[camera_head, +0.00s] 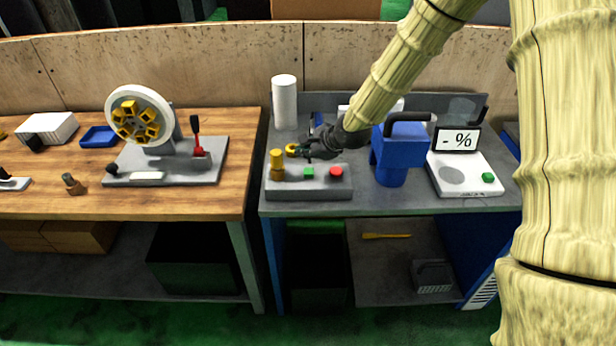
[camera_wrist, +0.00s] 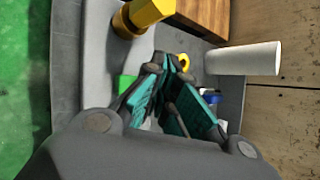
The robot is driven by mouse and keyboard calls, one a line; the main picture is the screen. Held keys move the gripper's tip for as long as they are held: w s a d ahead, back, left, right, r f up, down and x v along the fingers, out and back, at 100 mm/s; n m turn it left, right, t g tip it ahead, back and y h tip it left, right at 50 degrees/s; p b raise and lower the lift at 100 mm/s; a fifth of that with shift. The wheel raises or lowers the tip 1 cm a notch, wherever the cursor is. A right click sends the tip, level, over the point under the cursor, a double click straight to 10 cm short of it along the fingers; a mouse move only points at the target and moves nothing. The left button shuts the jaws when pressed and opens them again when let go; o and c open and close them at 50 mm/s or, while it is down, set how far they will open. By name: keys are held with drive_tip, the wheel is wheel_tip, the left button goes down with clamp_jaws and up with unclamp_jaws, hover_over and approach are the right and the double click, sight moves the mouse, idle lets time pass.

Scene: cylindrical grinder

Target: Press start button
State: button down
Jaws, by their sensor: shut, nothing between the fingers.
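A grey control box (camera_head: 310,188) stands on the grey bench. It carries a green button (camera_head: 308,173) in the middle, a red button (camera_head: 336,171) at the right and a yellow post (camera_head: 277,165) at the left. None shows a readable label. My gripper (camera_head: 301,152) is shut and empty, just above and behind the green button in the head view, with no clear contact. In the wrist view my gripper's fingers (camera_wrist: 172,65) come together beside the green button (camera_wrist: 125,83), which they partly hide. The yellow post (camera_wrist: 140,14) is beyond the fingertips there.
A white cylinder (camera_head: 284,102) stands behind the box. A blue device (camera_head: 390,155) with a black handle and a white scale (camera_head: 464,174) are at right. A small yellow part (camera_head: 291,149) lies by my fingertips. The wooden table (camera_head: 235,200) holds the wheel fixture.

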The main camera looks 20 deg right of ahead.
sight(306, 172)
drive_tip(key=shift+f+b, duration=0.55)
drive_tip(key=shift+f, duration=1.15)
drive_tip(key=shift+f, duration=0.15)
drive_tip(key=shift+f, duration=0.3)
drive_tip(key=shift+f, duration=0.6)
idle(1.2)
drive_tip(key=shift+r, duration=0.2)
drive_tip(key=shift+r+p, duration=0.55)
drive_tip(key=shift+r, duration=0.3)
drive_tip(key=shift+r, duration=0.1)
drive_tip(key=shift+r+p, duration=1.75)
drive_tip(key=shift+r, duration=0.7)
